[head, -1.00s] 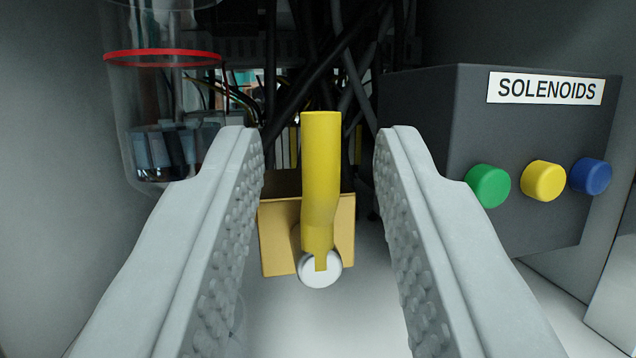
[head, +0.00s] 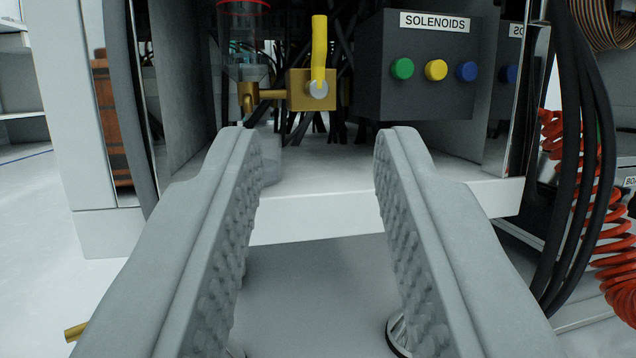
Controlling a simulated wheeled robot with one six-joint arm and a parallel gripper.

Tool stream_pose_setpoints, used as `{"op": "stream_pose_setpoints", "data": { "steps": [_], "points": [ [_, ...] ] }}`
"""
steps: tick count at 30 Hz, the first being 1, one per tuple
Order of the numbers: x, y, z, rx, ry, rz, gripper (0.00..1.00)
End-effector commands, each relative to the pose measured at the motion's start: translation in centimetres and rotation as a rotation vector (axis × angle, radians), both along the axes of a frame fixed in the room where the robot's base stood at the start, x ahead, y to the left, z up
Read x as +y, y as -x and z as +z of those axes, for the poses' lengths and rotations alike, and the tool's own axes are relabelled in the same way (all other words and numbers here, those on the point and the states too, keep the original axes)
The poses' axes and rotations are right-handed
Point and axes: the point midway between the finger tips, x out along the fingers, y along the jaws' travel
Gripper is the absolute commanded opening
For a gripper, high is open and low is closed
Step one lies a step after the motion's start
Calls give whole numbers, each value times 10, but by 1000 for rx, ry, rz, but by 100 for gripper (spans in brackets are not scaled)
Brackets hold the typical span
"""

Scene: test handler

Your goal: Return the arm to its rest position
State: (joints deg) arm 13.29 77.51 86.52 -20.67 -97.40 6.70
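My gripper (head: 317,145) is open and empty, its two grey studded fingers apart in the lower middle of the view. It is in front of the cabinet opening, outside it. Ahead and above, inside the cabinet, the yellow lever (head: 319,48) stands upright on a brass valve block (head: 298,98) with a pale round knob at the lever's foot. The gripper is clear of the lever. The rest of my arm does not clearly show.
The cabinet's floor edge (head: 310,225) runs across ahead. The solenoids box (head: 425,75) with green, yellow and blue buttons is inside at right, a clear red-ringed bowl (head: 243,45) inside at left. Black cables (head: 585,150) and a red coiled hose (head: 612,240) hang outside at right.

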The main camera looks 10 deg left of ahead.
Motion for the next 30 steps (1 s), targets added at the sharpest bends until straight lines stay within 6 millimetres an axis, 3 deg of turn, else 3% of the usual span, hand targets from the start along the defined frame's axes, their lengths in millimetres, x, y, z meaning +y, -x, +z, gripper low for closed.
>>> {"op": "stream_pose_setpoints", "data": {
  "steps": [17, 22, 30],
  "points": [
    [1, -3, 7, 1, 3, -1, 31],
    [2, -18, 51, 8, 17, -9, 31],
    [9, -43, 157, 38, 47, -35, 31]
  ]
}}
